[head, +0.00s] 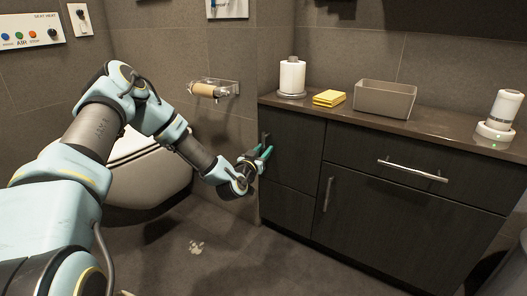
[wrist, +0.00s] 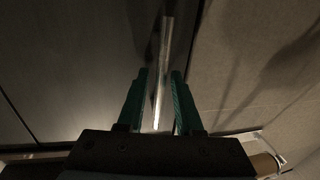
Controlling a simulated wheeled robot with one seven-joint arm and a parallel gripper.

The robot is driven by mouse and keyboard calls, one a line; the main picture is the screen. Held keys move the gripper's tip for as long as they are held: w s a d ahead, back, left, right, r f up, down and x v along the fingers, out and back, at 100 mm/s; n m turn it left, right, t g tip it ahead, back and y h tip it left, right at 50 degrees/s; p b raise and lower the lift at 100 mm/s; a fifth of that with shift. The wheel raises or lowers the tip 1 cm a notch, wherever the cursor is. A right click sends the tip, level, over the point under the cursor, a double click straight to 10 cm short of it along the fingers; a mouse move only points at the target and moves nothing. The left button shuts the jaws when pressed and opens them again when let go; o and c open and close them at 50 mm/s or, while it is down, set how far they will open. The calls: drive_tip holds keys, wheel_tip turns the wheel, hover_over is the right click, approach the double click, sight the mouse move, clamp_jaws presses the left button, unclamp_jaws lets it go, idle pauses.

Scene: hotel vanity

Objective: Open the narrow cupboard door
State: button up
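The narrow cupboard door (head: 296,148) is a dark wood panel at the left end of the vanity. It looks closed, flush with the front beside it. Its upright metal handle (wrist: 164,60) runs down the middle of the wrist view. In the head view the handle's dark top shows just above my gripper (head: 264,156), which hides most of it. My gripper, with teal fingers, is at the door's left edge. In the wrist view my gripper (wrist: 160,95) is open, with the lower end of the handle between its fingers and a gap on each side.
A wider door with a bar handle (head: 328,194) and a drawer with a handle (head: 412,170) are to the right. The counter (head: 330,112) holds a paper roll, yellow cloths, a grey bin and a white dispenser. A toilet-roll holder (head: 213,88) and toilet are left.

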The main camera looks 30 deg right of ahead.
clamp_jaws()
idle(1.1)
